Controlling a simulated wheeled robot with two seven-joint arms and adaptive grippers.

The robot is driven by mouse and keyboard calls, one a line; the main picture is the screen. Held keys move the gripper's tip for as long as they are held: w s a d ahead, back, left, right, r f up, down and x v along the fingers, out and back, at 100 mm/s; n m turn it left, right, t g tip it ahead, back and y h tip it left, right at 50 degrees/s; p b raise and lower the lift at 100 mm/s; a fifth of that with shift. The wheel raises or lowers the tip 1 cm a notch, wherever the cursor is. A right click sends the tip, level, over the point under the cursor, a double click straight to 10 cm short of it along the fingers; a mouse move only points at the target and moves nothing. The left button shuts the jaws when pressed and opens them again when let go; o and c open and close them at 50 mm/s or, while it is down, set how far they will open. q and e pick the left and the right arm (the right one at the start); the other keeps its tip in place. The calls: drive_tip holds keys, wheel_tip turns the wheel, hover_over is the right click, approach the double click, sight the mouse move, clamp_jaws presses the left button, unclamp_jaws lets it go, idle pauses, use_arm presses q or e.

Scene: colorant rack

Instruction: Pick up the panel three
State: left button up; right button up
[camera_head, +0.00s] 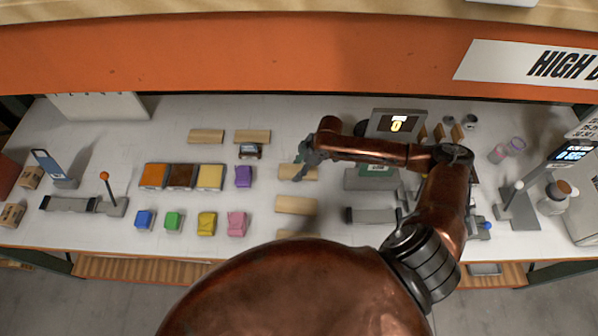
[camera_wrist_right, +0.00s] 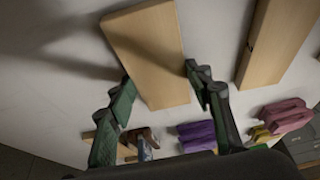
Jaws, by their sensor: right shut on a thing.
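Several plain wooden panels lie on the white table. My right gripper (camera_head: 301,166) reaches over the panel (camera_head: 310,174) right of the purple block. In the right wrist view, its green fingers (camera_wrist_right: 162,80) are on either side of this wooden panel (camera_wrist_right: 145,45) and shut on it near one end. The panel seems on or close to the table; any gap below is unclear. No number shows on it. Another panel (camera_head: 296,205) lies in front, also at the right of the wrist view (camera_wrist_right: 277,40). My left gripper is not in view.
Two panels (camera_head: 206,136) (camera_head: 253,136) lie farther back, with a small dark object (camera_head: 250,151) by one. A purple block (camera_head: 243,177) lies left of my gripper, beside orange, brown and cream blocks (camera_head: 181,177). A display device (camera_head: 397,124) stands behind my right forearm.

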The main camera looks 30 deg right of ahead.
drive_tip(key=c, duration=0.6)
drive_tip(key=shift+o, duration=0.2)
drive_tip(key=shift+r, duration=0.1)
